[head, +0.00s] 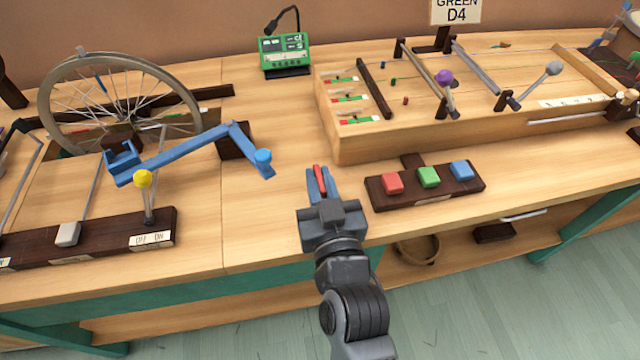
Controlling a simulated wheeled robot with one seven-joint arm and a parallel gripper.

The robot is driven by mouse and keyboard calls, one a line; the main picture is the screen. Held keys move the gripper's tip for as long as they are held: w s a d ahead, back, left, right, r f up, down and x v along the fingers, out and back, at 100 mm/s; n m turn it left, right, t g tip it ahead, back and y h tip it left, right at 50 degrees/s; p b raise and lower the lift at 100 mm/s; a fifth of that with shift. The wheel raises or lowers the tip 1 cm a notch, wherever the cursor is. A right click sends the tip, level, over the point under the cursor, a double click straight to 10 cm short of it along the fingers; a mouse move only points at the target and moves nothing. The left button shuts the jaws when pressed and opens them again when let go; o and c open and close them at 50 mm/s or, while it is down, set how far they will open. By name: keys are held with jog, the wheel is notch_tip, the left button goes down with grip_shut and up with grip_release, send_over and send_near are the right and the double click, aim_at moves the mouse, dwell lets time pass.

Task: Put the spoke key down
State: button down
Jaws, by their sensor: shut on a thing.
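My gripper (322,186) is over the front part of the wooden bench, between the blue crank lever and the block with coloured buttons. Its two blue fingers are shut on a small red piece, which I take to be the spoke key (320,176). Only a short red strip shows between the fingers; the rest is hidden. I cannot tell whether it touches the bench top (275,215) or is held above it.
To the left are the spoked wheel (190,130), the blue lever (185,152) and a dark lever base (110,232). A green meter (285,48) stands at the back. Bare bench lies around my gripper.

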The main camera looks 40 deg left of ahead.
jog(key=shift+f, duration=0.25)
jog(key=shift+f, duration=0.1)
jog(key=c, duration=1.1)
grip_release()
jog(key=shift+d+r, duration=0.1)
jog(key=shift+r, duration=0.1)
jog(key=b+v, duration=0.2)
jog(key=v, duration=1)
